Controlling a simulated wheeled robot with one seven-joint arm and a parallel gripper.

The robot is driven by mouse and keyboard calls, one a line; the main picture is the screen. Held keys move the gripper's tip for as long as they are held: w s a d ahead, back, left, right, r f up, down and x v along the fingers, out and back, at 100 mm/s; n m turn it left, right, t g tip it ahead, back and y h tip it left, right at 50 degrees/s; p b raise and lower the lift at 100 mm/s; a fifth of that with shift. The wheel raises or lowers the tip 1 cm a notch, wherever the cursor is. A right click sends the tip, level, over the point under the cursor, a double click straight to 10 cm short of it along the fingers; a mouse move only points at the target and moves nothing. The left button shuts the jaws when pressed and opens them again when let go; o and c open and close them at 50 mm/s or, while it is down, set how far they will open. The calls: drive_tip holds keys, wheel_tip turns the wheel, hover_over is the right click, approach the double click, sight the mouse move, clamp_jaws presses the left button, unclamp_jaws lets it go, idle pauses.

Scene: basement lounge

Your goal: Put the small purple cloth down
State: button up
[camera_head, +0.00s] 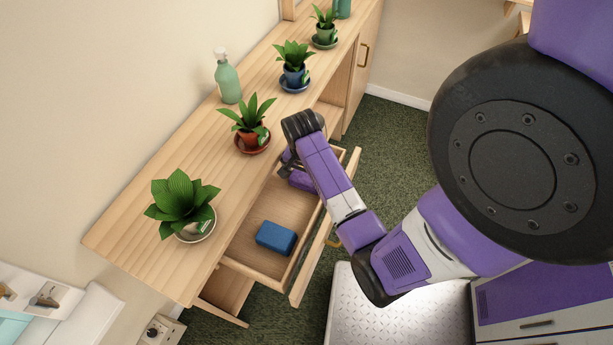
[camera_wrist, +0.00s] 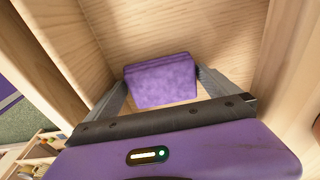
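The small purple cloth (camera_wrist: 162,82) is a folded, block-like bundle. In the wrist view it sits between the two fingers of my gripper (camera_wrist: 160,76), which meet its left and right sides. In the head view the cloth (camera_head: 300,181) shows partly beside my forearm, inside the far part of the open drawer (camera_head: 262,262). I cannot tell whether the cloth touches the drawer floor.
A blue folded block (camera_head: 276,238) lies in the near part of the drawer. Several potted plants, such as the nearest one (camera_head: 181,199), and a green bottle (camera_head: 228,82) stand on the wooden counter (camera_head: 140,225). Drawer floor between the blue block and cloth is bare.

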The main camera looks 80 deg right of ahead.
sight(305, 179)
drive_tip(key=shift+f, duration=0.1)
drive_tip(key=shift+f+b, duration=0.25)
drive_tip(key=shift+b, duration=0.65)
drive_tip(key=r, duration=0.8)
drive_tip(key=shift+w+a+r+p, duration=0.1)
drive_tip(key=shift+a+p, duration=0.25)
drive_tip(key=shift+p, duration=0.05)
